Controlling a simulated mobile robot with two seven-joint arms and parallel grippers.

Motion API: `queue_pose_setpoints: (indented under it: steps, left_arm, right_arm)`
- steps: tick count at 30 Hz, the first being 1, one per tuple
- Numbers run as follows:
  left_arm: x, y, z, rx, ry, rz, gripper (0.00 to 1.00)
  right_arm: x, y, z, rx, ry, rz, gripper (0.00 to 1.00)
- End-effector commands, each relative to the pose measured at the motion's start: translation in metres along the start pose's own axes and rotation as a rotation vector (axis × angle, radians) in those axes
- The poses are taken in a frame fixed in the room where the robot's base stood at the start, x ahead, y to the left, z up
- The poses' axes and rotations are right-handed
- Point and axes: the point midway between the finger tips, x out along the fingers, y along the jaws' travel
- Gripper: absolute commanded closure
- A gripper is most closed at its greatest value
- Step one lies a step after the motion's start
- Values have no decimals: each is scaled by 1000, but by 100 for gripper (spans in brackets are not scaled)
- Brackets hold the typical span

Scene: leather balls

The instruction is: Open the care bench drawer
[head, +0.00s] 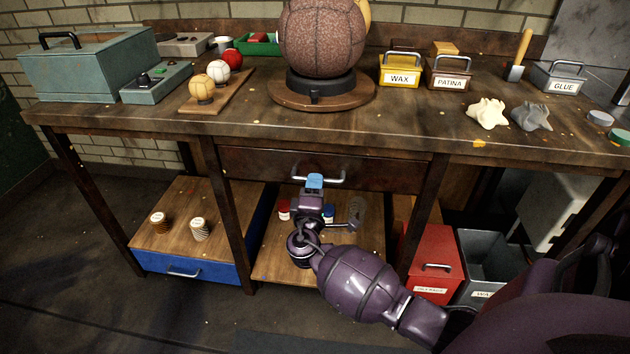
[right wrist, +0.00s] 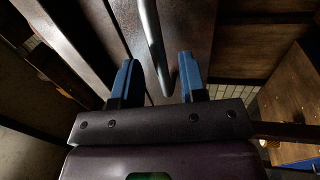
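The care bench drawer (head: 260,166) is a dark wooden front under the bench top, and it looks shut. Its curved metal handle (head: 335,179) is at the middle of the front. My right gripper (head: 315,181) is at the handle, its blue fingertips overlapping it in the head view. In the right wrist view the handle (right wrist: 152,40) runs down between the two blue fingers of my right gripper (right wrist: 160,80), which are apart with a gap on both sides. My left gripper is not in view.
The wooden bench top (head: 390,122) carries a large leather ball (head: 322,38) on a stand. Below are a blue drawer unit (head: 190,268) at left and a red bin (head: 434,262) and grey bin (head: 488,262) at right. The floor in front is open at left.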

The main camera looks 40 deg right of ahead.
Motion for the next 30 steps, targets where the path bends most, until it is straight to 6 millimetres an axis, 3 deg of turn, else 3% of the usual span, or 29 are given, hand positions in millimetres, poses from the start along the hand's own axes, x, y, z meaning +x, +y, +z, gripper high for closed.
queue_pose_setpoints:
  steps: [6,17,25,30]
  left_arm:
    - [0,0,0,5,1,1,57]
    - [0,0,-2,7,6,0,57]
    - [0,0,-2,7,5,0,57]
    - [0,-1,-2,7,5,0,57]
  right_arm:
    - [20,-1,0,-1,1,-1,61]
    - [24,0,0,0,1,-1,61]
    - [24,0,0,0,1,-1,100]
    - [23,0,0,0,1,-1,100]
